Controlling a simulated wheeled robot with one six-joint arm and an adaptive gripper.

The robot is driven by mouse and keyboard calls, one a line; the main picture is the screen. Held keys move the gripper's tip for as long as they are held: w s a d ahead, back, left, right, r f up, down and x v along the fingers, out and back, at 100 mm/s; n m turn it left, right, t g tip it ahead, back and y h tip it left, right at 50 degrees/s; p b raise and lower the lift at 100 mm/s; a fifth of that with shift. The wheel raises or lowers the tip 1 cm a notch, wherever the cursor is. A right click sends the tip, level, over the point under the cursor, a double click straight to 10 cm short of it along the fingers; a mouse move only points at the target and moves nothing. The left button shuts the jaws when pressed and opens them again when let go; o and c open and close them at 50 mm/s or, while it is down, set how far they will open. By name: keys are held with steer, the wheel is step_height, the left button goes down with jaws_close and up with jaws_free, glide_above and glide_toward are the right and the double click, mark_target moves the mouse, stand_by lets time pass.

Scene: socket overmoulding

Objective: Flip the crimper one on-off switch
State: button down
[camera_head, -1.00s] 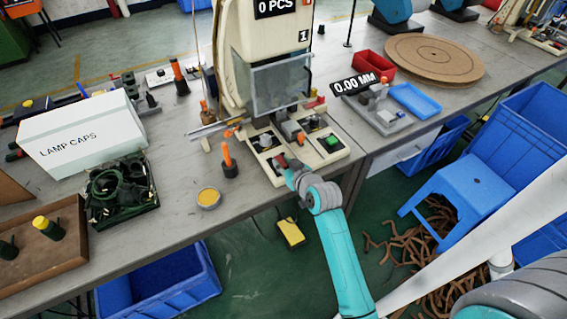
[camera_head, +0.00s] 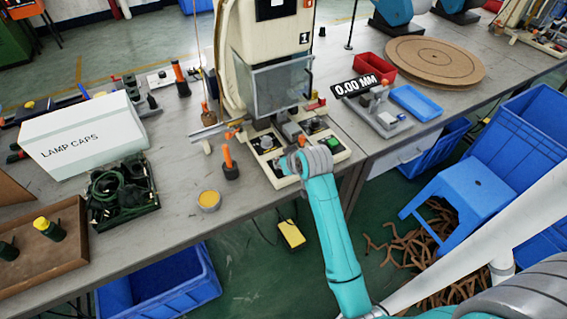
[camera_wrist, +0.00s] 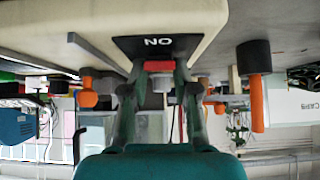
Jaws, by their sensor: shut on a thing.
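Crimper one (camera_head: 272,45), a cream machine with a "1" label, stands on the bench in the head view. Its display is dark. In the wrist view, which is upside down, a red switch (camera_wrist: 159,66) sits on a black plate (camera_wrist: 185,46) marked "ON". The plate is on the machine's cream base. My gripper (camera_wrist: 160,78) is shut on the red switch, with one finger on each side. In the head view my gripper (camera_head: 288,164) is at the front edge of the base, and my wrist hides the switch.
On the crimper's base are a green button (camera_head: 334,144) and dark knobs. An orange-handled tool (camera_head: 229,160) and a yellow round tin (camera_head: 208,200) stand to its left. A measuring device (camera_head: 382,112) and blue tray (camera_head: 416,103) lie right. A blue stool (camera_head: 472,190) stands on the floor.

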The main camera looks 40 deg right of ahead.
stand_by(0.3)
steer(key=c, duration=0.9)
jaws_free()
steer(key=v, duration=1.2)
